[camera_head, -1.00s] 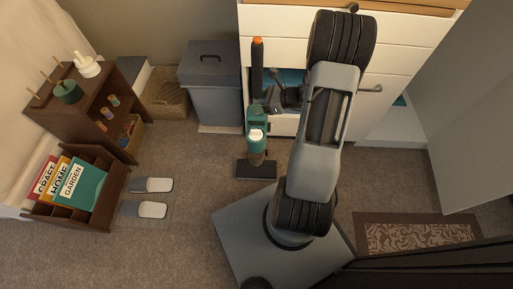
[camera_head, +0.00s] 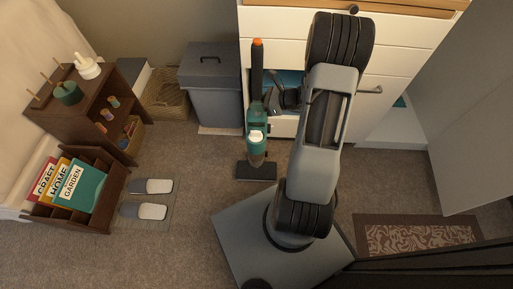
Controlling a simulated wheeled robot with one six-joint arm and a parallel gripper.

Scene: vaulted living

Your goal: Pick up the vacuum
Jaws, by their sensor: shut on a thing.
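The vacuum (camera_head: 257,132) is an upright stick type with a teal and white body, a black handle with an orange tip, and a dark flat floor head. It stands upright in front of the white drawer cabinet, left of my arm. My gripper (camera_head: 271,99) reaches left from my arm to the vacuum's upper part, just above the teal body, and is shut on it. The fingertips are small and dark here, so the exact contact is hard to see. The floor head looks to be at or close to the carpet.
A grey lidded bin (camera_head: 211,90) stands left of the vacuum, with a wicker basket (camera_head: 165,98) beyond it. Slippers (camera_head: 152,186) lie on a mat near a book rack (camera_head: 72,196). A white drawer cabinet (camera_head: 388,62) is behind my arm. Carpet is clear left of my base.

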